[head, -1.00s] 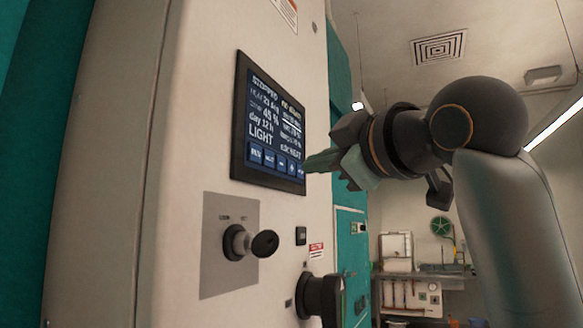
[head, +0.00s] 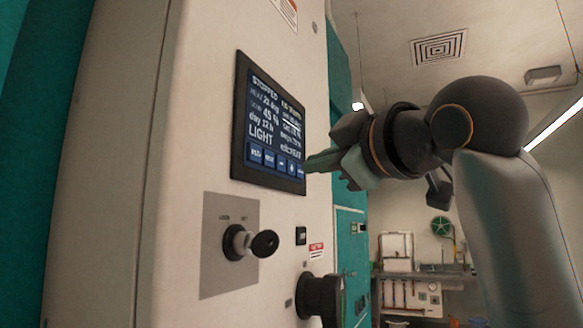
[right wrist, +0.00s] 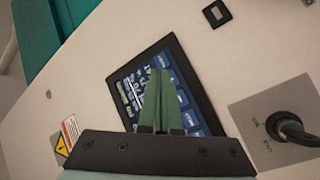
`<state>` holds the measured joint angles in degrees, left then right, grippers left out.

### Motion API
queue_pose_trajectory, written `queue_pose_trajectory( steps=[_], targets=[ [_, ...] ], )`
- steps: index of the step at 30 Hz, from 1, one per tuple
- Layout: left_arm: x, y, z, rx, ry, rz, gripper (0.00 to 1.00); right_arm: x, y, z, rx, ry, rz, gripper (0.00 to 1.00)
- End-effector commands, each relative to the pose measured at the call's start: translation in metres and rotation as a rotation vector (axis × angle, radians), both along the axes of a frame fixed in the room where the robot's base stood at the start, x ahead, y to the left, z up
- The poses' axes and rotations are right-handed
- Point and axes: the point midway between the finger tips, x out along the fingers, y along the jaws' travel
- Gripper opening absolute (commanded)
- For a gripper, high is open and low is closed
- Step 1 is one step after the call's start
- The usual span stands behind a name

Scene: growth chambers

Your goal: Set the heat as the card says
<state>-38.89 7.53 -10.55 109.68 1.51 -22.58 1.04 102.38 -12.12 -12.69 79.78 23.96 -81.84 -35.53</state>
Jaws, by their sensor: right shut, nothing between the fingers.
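The chamber's control screen (head: 274,126) is a black-framed panel on the cream front. It reads STOPPED at the top, with lines including 45 %, day 12 h and LIGHT; much of the small text is blurred. A row of blue buttons (head: 272,158) runs along its bottom. My right gripper (head: 310,163) is shut and empty, its green fingertips at the screen's lower right edge. In the right wrist view the shut fingers (right wrist: 163,100) overlap the screen (right wrist: 140,72) and hide part of it; I cannot tell whether they touch it. My left gripper and the card are not in view.
Below the screen is a grey plate (head: 215,270) with a key switch (head: 240,242). A black handle (head: 318,296) sticks out at lower right, near a small black socket (head: 301,236). A shelf with equipment (head: 425,275) stands in the back right.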

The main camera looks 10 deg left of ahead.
Motion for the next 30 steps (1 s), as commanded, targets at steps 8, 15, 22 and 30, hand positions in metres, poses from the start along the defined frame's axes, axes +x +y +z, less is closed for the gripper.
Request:
queue_pose_trajectory(
  steps=[8,15,22,30],
  targets=[
    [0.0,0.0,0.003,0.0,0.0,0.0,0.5,0.001,0.004,0.001,-0.001,0.001,0.0,0.0],
    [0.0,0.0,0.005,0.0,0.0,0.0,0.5,0.003,0.008,0.0,0.0,0.0,0.0,0.0],
    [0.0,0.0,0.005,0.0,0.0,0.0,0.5,0.003,0.008,0.0,0.0,0.0,0.0,0.0],
    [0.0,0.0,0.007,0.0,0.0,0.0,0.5,0.003,0.011,0.0,0.0,0.0,0.0,0.0]
  ],
)
